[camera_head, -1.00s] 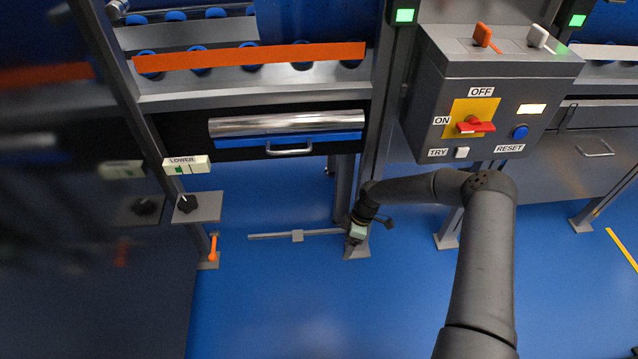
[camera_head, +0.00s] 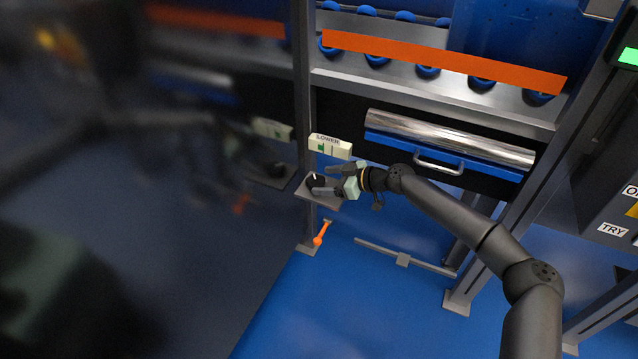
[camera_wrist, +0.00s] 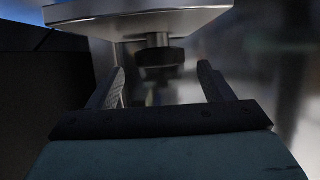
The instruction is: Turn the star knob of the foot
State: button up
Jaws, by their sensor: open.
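A black knob (camera_head: 315,182) sits at a small grey plate (camera_head: 303,195) on the post, below the LOWER label. Its star shape cannot be made out. My gripper (camera_head: 326,180) is open beside the knob, with its fingers pointing left towards it. In the wrist view the dark knob (camera_wrist: 160,57) is on a short stem at the pale plate (camera_wrist: 140,22). It lies ahead of and between my two spread fingers (camera_wrist: 162,80), with a visible gap on each side. The fingers do not appear to touch it.
The LOWER label box (camera_head: 330,146) is just above my gripper. An orange lever (camera_head: 319,236) stands at the post's base below. A drawer handle (camera_head: 438,165) and metal roll (camera_head: 450,138) are to the right. A grey floor bar (camera_head: 403,259) lies below my arm.

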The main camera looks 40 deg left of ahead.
aim_at(316, 184)
jog(key=shift+x, duration=1.45)
jog(key=c, duration=1)
jog(key=shift+r, duration=0.1)
